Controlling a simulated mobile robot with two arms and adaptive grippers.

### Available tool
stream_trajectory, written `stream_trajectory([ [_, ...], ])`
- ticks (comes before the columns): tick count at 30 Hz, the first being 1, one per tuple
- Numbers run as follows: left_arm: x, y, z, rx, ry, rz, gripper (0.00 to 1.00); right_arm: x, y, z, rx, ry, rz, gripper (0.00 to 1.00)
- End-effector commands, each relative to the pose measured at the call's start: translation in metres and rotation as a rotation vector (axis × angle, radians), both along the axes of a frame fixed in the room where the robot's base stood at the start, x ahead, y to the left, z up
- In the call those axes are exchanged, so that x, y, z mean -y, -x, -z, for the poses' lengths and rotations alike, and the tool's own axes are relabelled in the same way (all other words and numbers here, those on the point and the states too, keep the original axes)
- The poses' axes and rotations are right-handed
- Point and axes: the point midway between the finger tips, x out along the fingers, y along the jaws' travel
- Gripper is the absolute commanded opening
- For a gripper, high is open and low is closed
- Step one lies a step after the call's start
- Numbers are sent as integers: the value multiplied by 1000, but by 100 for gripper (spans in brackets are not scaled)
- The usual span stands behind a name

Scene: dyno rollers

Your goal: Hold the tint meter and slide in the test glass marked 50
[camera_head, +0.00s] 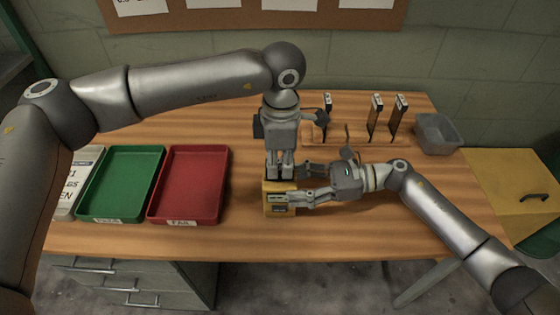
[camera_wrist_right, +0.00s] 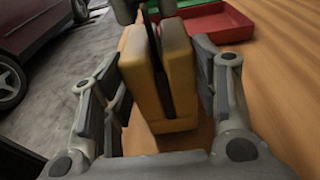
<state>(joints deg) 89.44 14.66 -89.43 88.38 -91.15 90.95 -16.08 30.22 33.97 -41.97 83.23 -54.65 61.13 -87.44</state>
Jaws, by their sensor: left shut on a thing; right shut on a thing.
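The tint meter (camera_head: 278,208) is a yellow block with a small dark display, upright near the middle of the table. My right gripper (camera_head: 295,184) is shut around it from the right; its fingers also flank the meter (camera_wrist_right: 144,88) in the right wrist view. My left gripper (camera_head: 280,172) points down directly above the meter and is shut on a test glass. In the right wrist view the dark, thin test glass (camera_wrist_right: 159,52) stands in the slot between the meter's two yellow halves. Its marking cannot be read, and its lower end is hidden.
A wooden rack (camera_head: 340,133) at the back holds upright glasses (camera_head: 375,115). A grey bin (camera_head: 437,133) stands at the back right. A green tray (camera_head: 122,184) and a red tray (camera_head: 190,184) lie left of the meter. The table's front right is clear.

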Motion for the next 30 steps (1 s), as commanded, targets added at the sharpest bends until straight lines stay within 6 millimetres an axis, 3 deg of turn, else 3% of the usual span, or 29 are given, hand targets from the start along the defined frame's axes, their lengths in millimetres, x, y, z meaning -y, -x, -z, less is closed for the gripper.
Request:
stream_trajectory([
  [1, 0, 0, 0, 0, 0, 0, 0, 0, 0, 1, -1, 1, -1, 40],
  [2, 0, 0, 0, 0, 0, 0, 16, 0, 0, 1, -1, 1, -1, 40],
  [3, 0, 0, 0, 0, 0, 0, 21, 0, 0, 1, -1, 1, -1, 40],
  [8, 0, 0, 0, 0, 0, 0, 40, 0, 0, 1, -1, 1, -1, 40],
  [20, 1, -1, -9, 2, 2, 0, 40, 0, 0, 1, -1, 1, -1, 40],
  [30, 2, -1, -76, 4, 2, 0, 40, 0, 0, 1, -1, 1, -1, 40],
])
